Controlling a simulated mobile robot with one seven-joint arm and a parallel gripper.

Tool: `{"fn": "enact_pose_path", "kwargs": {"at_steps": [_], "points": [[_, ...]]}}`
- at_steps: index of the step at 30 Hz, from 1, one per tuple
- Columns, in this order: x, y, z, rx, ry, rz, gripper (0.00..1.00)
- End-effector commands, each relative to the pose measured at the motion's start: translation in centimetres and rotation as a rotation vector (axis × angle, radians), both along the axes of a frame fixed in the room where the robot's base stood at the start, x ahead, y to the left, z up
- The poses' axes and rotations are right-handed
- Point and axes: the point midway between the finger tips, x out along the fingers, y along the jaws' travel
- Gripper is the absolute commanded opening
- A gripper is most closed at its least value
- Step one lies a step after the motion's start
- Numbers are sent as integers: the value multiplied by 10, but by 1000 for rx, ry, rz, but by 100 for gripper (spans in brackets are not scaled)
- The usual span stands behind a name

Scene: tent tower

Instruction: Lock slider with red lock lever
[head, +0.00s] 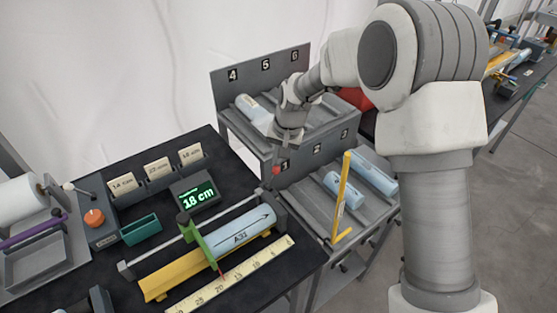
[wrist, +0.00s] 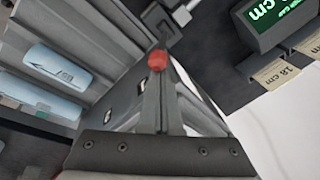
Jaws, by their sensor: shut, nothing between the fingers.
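The green slider (head: 204,244) sits on the rail of the measuring fixture, beside a blue cylinder labelled A31 (head: 240,235) in a yellow trough (head: 168,277). The red ball knob of the lock lever (head: 276,170) stands up by the fixture's right end block. In the wrist view the red knob (wrist: 157,61) is at the ends of my fingers. My gripper (head: 278,160) is shut and empty, pointing down right at the knob; its fingers also show in the wrist view (wrist: 161,90). I cannot tell whether they touch it. The lever's lower part is mostly hidden.
A display reading 18 cm (head: 197,195) and label cards (head: 157,168) stand behind the fixture. A numbered rack (head: 225,93) with blue cylinders is behind and right. A ruler (head: 262,261) lies in front.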

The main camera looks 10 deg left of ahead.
Motion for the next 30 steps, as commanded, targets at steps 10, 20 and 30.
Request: {"fn": "enact_pose_path", "kwargs": {"at_steps": [10,20,30], "points": [[-12,12,2,-108,-124,8,0],[-26,25,3,-256,-291,9,0],[-41,37,0,-409,-462,5,0]]}}
